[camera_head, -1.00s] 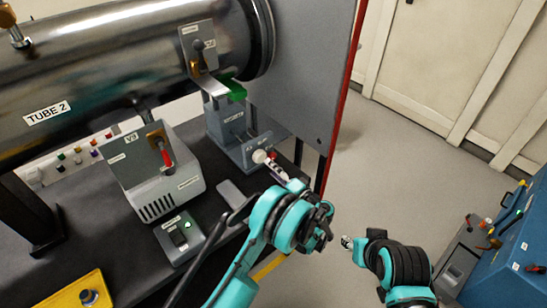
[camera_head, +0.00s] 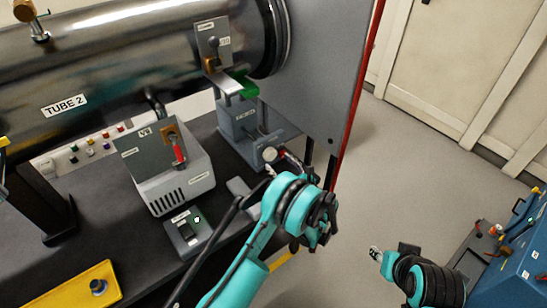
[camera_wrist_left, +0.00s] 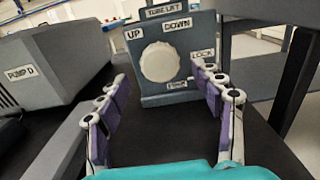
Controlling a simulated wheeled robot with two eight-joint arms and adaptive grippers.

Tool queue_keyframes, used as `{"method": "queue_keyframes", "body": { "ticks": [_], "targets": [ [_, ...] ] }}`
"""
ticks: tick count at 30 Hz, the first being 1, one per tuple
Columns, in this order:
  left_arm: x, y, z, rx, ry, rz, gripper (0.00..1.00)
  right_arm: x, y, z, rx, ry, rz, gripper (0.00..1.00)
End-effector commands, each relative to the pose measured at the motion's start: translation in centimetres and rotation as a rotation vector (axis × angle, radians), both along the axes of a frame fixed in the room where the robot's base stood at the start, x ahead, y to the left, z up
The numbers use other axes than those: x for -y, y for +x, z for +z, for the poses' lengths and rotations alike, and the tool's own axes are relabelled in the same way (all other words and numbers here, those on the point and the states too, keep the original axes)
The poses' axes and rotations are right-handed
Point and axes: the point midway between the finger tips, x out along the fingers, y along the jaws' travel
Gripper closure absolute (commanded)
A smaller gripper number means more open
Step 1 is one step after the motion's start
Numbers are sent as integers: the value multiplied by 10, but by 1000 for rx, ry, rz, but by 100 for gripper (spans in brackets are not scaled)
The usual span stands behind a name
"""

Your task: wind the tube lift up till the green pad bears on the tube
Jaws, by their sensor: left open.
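The steel tube (camera_head: 120,75), labelled TUBE 2, runs across the upper left of the head view. The green pad (camera_head: 248,87) sits under its right end; I cannot tell whether it touches. The grey tube lift (camera_head: 240,130) stands below, with a pale round knob (camera_head: 270,154) on its front. In the wrist view the knob (camera_wrist_left: 160,62) is face on, between UP and DOWN labels, with a LOCK label at right. My left gripper (camera_wrist_left: 165,92) is open and empty, its fingers apart either side of and short of the knob. My right gripper (camera_head: 376,254) is small at lower right, its jaws unclear.
A grey pump box (camera_head: 175,180) stands left of the lift, also in the wrist view (camera_wrist_left: 50,65). A small switch box (camera_head: 187,232) and a yellow plate (camera_head: 75,290) lie on the dark bench. A grey panel with a red edge (camera_head: 355,110) rises at right.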

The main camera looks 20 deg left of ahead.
Motion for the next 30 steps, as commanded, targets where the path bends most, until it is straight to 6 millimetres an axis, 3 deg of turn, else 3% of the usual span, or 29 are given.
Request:
{"method": "queue_keyframes", "body": {
  "ticks": [9,20,25,26,30],
  "targets": [
    [-37,28,-2,2,-1,1,34,0,0,-16,0,0,0,60],
    [-41,32,0,2,-2,-1,34,0,0,-16,0,0,0,60],
    [-41,32,0,2,-2,-1,78,0,0,-16,0,0,0,60],
    [-41,32,0,2,-2,-1,83,0,0,-16,0,0,0,60],
    [-41,32,0,6,-5,-1,83,0,0,-16,0,0,0,60]
  ]
}}
